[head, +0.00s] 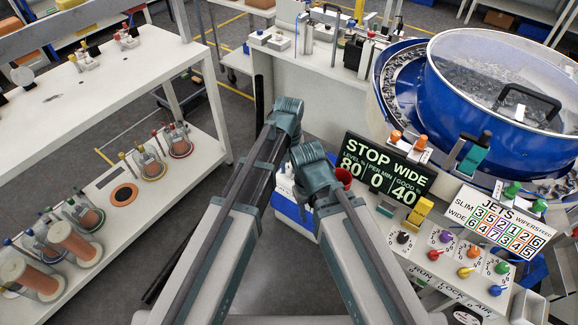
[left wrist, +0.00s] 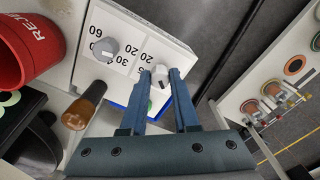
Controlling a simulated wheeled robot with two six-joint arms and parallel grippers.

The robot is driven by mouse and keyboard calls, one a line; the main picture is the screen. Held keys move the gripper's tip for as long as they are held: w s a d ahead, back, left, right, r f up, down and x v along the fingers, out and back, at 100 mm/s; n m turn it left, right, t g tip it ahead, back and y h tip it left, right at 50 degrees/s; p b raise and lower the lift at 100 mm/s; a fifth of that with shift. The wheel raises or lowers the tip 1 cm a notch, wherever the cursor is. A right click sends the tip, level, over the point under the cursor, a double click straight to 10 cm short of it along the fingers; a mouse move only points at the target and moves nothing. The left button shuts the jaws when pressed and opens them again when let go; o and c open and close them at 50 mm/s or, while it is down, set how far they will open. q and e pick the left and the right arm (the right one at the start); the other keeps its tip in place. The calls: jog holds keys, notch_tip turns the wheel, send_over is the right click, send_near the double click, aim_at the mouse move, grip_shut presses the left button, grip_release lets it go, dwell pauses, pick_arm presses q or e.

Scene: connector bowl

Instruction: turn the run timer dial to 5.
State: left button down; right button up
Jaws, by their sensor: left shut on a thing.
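In the left wrist view a white box (left wrist: 118,73) carries two round dials. A grey dial (left wrist: 104,48) stands beside printed numbers such as 60, 30 and 20. A paler dial (left wrist: 159,77) sits between the fingers of my left gripper (left wrist: 160,76), which are shut on it. Its scale is mostly hidden by the fingers, so I cannot read its setting or tell its name. In the head view the white-and-blue box (head: 292,214) shows partly between my arm links; the dials and left fingertips are hidden there. My right gripper is not seen.
A red reject cup (left wrist: 28,50) and a brown-handled tool (left wrist: 84,106) are close beside the box. A display reading STOP WIDE (head: 385,177) and a panel of coloured dials (head: 455,262) lie to the right. A blue bowl feeder (head: 490,95) stands behind.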

aim_at(289, 169)
pick_arm(q)
jog(key=c, duration=0.7)
grip_release()
jog(key=shift+o, duration=0.2)
jog(key=shift+r, duration=0.1)
notch_tip(289, 169, up, 14)
jog(key=p, duration=1.4)
jog(key=shift+f, duration=0.2)
jog(key=shift+f, duration=0.1)
